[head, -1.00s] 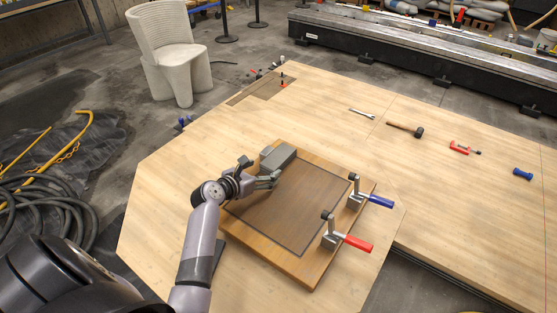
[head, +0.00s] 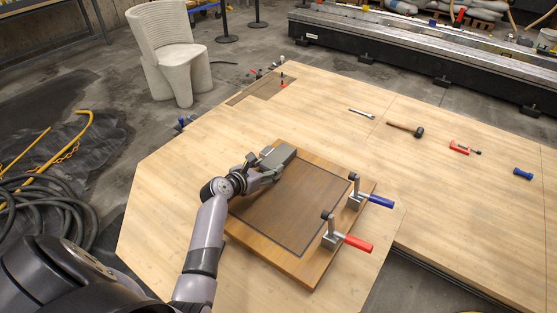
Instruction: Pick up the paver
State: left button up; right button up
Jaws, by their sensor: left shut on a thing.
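The grey block-shaped paver (head: 281,157) is at the far left corner of the wooden board (head: 309,273) on the table. My left gripper (head: 266,168) is shut on the near left end of the paver, and its fingers hide that end. I cannot tell whether the paver is resting on the board or slightly raised. My right gripper is not in view.
Two toggle clamps, one with a blue handle (head: 381,201) and one with a red handle (head: 357,243), stand on the board's right side. A mallet (head: 406,130), chisel (head: 362,113), red clamp (head: 464,149) and blue tool (head: 523,173) lie farther right.

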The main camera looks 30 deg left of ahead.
pick_arm(q)
grip_shut()
jog(key=shift+r, duration=0.1)
dwell(0.3)
jog(key=shift+r, duration=0.1)
